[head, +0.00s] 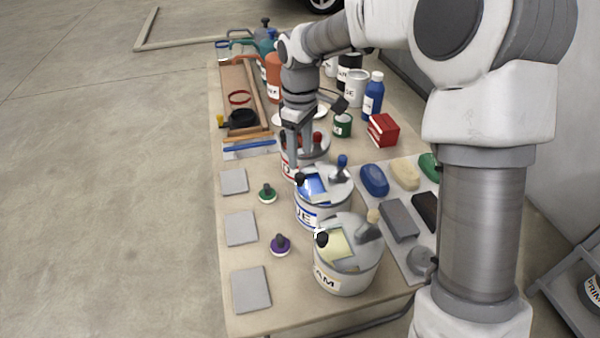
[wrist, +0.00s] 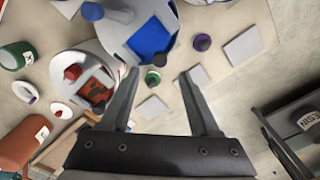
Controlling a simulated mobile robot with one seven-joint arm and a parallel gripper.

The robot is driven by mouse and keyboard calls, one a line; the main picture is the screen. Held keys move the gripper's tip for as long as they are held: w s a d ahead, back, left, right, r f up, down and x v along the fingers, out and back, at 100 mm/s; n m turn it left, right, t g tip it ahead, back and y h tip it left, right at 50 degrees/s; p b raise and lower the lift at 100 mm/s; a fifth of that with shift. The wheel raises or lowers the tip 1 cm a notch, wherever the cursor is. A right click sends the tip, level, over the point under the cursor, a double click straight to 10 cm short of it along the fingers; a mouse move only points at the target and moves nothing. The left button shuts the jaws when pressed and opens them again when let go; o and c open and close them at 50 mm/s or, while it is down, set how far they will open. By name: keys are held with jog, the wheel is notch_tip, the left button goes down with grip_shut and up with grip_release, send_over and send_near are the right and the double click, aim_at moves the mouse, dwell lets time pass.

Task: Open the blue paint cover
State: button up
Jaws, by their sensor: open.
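The blue paint can (head: 318,212), lettered in blue, stands between the red-lettered can and the cream can. Its grey top has a square blue area (head: 312,187); I cannot tell whether it is an opening or a panel. A grey piece with a blue knob (head: 342,161) is on the top's far right side. The wrist view shows the blue area (wrist: 152,38) and the blue knob (wrist: 92,11). My gripper (head: 296,168) is open and empty, its fingers pointing down near the red and blue cans. In the wrist view its fingertips (wrist: 160,74) are spread below the blue can.
The cream can (head: 340,276) stands nearest. The red-lettered can (head: 288,163) is partly hidden behind my gripper. Green (head: 267,193) and purple (head: 280,244) knobs and grey square plates (head: 241,228) lie to the left. Sponges (head: 374,180) and bottles fill the right and back.

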aim_at(299, 175)
notch_tip(299, 175, down, 6)
jog(key=shift+f+b, duration=0.2)
jog(key=shift+b, duration=0.2)
jog(key=shift+c, duration=0.2)
grip_shut()
jog(key=shift+a, duration=0.1)
dwell(1.0)
